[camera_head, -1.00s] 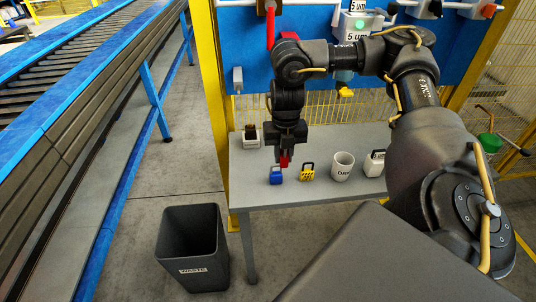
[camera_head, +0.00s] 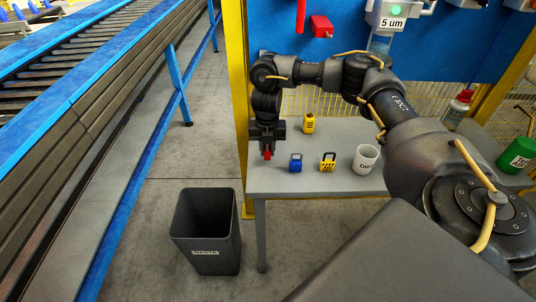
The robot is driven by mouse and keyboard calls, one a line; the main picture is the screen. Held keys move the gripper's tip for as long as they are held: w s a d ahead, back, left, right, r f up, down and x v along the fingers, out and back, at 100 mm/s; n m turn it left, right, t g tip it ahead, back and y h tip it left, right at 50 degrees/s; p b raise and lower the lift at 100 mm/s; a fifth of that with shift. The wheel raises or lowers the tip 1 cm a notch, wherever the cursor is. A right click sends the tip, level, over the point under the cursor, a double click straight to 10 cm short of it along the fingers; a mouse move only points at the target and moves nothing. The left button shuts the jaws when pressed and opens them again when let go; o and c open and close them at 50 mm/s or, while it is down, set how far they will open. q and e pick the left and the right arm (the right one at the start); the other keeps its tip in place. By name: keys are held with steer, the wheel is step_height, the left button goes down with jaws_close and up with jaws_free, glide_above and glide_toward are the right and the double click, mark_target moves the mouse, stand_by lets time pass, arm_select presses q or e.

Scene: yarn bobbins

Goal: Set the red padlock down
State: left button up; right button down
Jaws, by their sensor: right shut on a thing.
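The red padlock (camera_head: 267,155) shows in the head view at the fingertips of my right gripper (camera_head: 266,148). The gripper points down and is shut on the padlock. It is at the left end of the grey table (camera_head: 262,181), left of a blue padlock (camera_head: 296,163). Whether the red padlock touches the table top, I cannot tell. Its upper part is hidden by the gripper. My left gripper is not in view.
A yellow and black padlock (camera_head: 327,162) and a white mug (camera_head: 365,159) stand right of the blue padlock. A yellow object (camera_head: 309,123) stands farther back. A dark waste bin (camera_head: 207,232) stands on the floor left of the table. A yellow post (camera_head: 237,100) rises behind the table's left end.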

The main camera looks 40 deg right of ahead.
step_height(320, 180, down, 2)
steer(key=shift+d+f, duration=0.1)
steer(key=shift+f, duration=0.15)
steer(key=shift+r, duration=0.1)
steer(key=shift+f, duration=0.25)
steer(key=c, duration=1.3)
jaws_free()
steer(key=shift+o, duration=0.2)
steer(key=shift+r, duration=0.1)
